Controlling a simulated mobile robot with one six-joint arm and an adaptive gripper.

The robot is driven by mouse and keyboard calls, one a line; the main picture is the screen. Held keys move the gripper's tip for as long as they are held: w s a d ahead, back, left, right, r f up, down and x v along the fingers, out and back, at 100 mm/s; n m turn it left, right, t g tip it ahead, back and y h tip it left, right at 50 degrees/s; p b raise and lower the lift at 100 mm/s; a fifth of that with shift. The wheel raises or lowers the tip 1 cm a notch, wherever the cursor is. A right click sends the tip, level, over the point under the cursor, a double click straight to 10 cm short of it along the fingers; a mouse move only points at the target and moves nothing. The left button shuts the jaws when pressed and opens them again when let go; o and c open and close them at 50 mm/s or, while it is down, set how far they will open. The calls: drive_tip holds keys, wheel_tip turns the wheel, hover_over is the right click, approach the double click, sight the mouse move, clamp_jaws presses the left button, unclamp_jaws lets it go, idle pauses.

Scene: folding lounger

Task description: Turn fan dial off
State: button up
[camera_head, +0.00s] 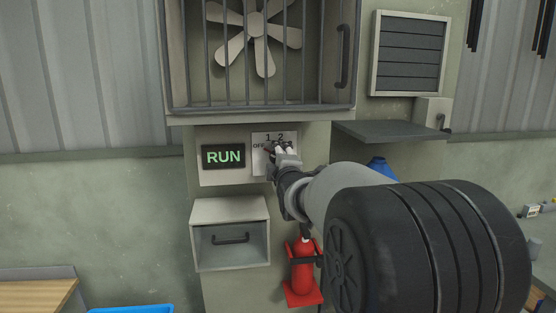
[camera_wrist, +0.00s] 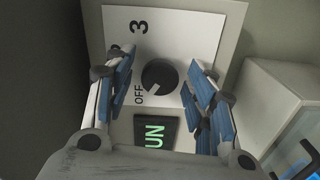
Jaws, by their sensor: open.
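The fan dial (camera_wrist: 160,76) is a round black knob on a white plate (camera_wrist: 185,20) marked OFF and 3 in the wrist view. A small pale mark shows near its lower left edge, on the side of OFF; its exact setting is hard to tell. My gripper (camera_wrist: 161,66) is open, with one blue-padded finger on each side of the knob and gaps to both. In the head view my gripper (camera_head: 284,155) is in front of the dial plate (camera_head: 258,163) and hides the knob. The fan (camera_head: 255,30) is behind bars above.
A lit green RUN sign (camera_head: 223,157) is left of the dial plate. A grey shelf (camera_head: 390,131) juts out at the right. A barred cover with a handle (camera_head: 343,57) overhangs above.

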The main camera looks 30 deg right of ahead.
drive_tip(key=shift+s, duration=0.1)
drive_tip(key=v, duration=1.1)
drive_tip(key=shift+s, duration=0.35)
drive_tip(key=shift+a, duration=0.2)
drive_tip(key=s+a+f+m+g+y, duration=0.1)
drive_tip(key=s+a+f+m+g, duration=0.3)
drive_tip(key=s, duration=0.7)
drive_tip(key=s+a+f+m+g+y, duration=0.2)
drive_tip(key=s+a+f+m+g, duration=0.2)
drive_tip(key=s+a+f, duration=0.3)
drive_tip(key=s+a+f+m+g+y, duration=0.2)
drive_tip(key=s+a+f+m+g, duration=0.2)
drive_tip(key=s+f, duration=0.5)
drive_tip(key=s+a+m, duration=0.1)
drive_tip(key=s, duration=0.4)
drive_tip(key=shift+s+a+g, duration=0.2)
drive_tip(key=shift+s+g, duration=0.2)
